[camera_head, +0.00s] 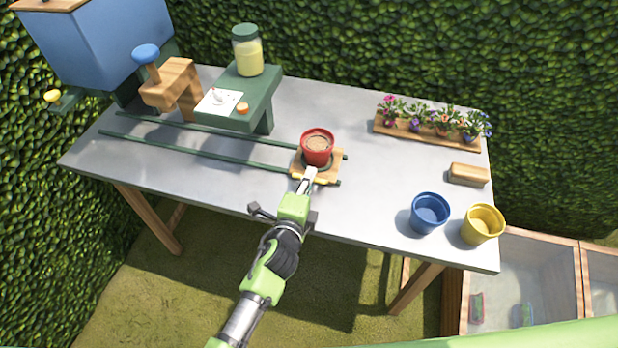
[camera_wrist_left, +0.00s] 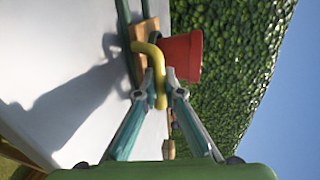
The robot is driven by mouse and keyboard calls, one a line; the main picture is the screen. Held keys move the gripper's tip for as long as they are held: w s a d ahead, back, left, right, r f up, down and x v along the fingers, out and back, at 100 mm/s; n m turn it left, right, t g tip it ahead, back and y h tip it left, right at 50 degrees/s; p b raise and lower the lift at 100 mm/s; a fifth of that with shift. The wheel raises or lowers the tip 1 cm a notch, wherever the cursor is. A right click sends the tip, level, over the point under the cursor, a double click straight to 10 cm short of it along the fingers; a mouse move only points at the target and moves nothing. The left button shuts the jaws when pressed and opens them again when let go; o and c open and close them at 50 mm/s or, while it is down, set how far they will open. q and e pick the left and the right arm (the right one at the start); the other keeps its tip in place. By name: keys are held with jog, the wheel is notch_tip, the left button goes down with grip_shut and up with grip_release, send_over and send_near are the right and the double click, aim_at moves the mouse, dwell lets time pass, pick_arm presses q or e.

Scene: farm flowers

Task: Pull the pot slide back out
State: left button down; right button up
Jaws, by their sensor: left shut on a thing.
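The pot slide (camera_head: 298,166) is a small wooden carriage at the right end of two dark green rails (camera_head: 200,149) on the grey table. A red pot (camera_head: 317,146) filled with brown soil stands upright on it. My left gripper (camera_head: 309,178) is at the slide's front edge. In the left wrist view its two fingers are shut on the slide's yellow handle (camera_wrist_left: 158,72). The red pot (camera_wrist_left: 183,56) and the wooden slide (camera_wrist_left: 149,32) show just beyond the handle. My right gripper is in neither view.
A green stand (camera_head: 255,95) with a jar (camera_head: 247,52) and a blue hopper (camera_head: 85,45) with a blue-knobbed wooden lever (camera_head: 170,82) stand at the rails' left. A blue pot (camera_head: 429,213), yellow pot (camera_head: 482,224), wooden block (camera_head: 468,174) and flower tray (camera_head: 405,132) are at right.

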pick_arm(q)
jog(key=shift+s+d, duration=0.15)
jog(key=shift+d, duration=0.1)
jog(key=c, duration=2.2)
grip_release()
jog(key=shift+d, duration=0.1)
jog(key=shift+o, duration=0.2)
jog(key=shift+s, duration=0.1)
jog(key=v, duration=1.2)
